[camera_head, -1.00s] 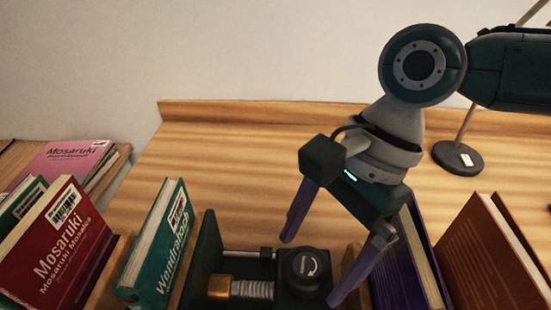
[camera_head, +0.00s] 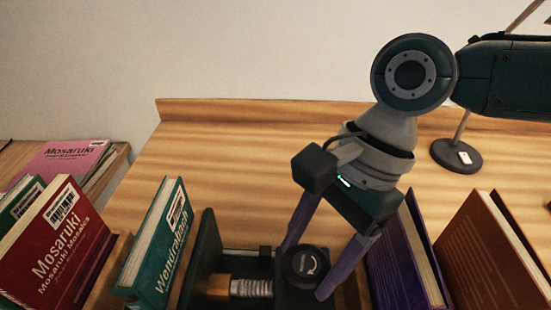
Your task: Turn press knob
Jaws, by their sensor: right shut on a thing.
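My left gripper is not in view.
A teal book (camera_head: 160,245) leans left of the press. A purple book (camera_head: 405,260) and a brown book (camera_head: 490,255) stand to the right. A red book (camera_head: 55,245) is at the far left. The wooden surface behind (camera_head: 230,150) is clear. A stand base (camera_head: 457,156) is at the back right.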

